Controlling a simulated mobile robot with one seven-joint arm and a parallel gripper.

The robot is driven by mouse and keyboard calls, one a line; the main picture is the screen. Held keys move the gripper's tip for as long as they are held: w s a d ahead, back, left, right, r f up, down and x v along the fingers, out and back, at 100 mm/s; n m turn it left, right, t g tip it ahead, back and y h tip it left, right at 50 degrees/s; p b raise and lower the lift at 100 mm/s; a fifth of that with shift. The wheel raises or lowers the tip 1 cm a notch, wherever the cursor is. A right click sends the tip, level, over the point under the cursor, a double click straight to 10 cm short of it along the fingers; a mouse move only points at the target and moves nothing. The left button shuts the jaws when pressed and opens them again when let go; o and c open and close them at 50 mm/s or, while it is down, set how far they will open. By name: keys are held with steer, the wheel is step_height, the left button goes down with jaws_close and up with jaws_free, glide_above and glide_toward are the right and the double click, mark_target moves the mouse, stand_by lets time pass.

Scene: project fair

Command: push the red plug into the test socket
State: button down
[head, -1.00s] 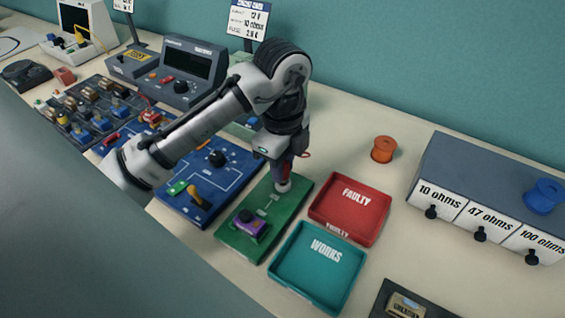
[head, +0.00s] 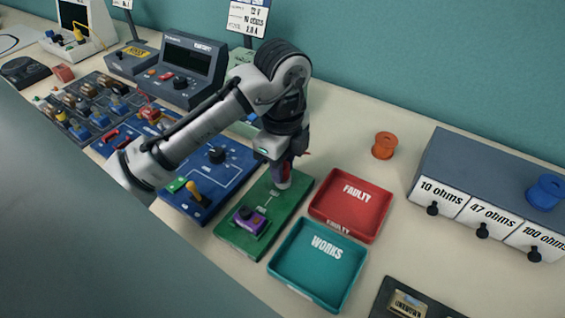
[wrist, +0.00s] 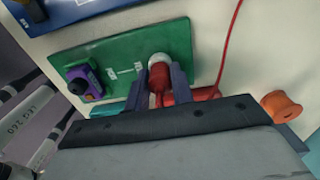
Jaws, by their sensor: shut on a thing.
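My gripper (head: 283,180) points down over the far end of the green board (head: 236,240). In the wrist view its two dark fingers (wrist: 161,90) are shut on the red plug (wrist: 157,99). A red lead (wrist: 226,50) runs up past the board's right side. The plug's front end meets the white round socket (wrist: 158,61) on the green board (wrist: 110,50). I cannot tell how deep it sits. In the head view the fingers hide most of the socket and plug. A purple part with a dark knob (head: 247,219) sits at the board's near end.
The red FAULTY tray (head: 350,238) and the teal WORKS tray (head: 285,283) stand right of the board. A blue panel (head: 228,180) lies to its left. An orange spool (head: 385,145) and a resistor box (head: 470,160) stand further right, with bare table between.

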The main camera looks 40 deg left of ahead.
steer(key=shift+f, duration=0.2)
steer(key=c, duration=0.6)
jaws_free()
steer(key=shift+c, duration=0.2)
steer(key=shift+r+p, duration=3.65)
steer(key=shift+r, duration=0.4)
steer(key=shift+f, duration=0.1)
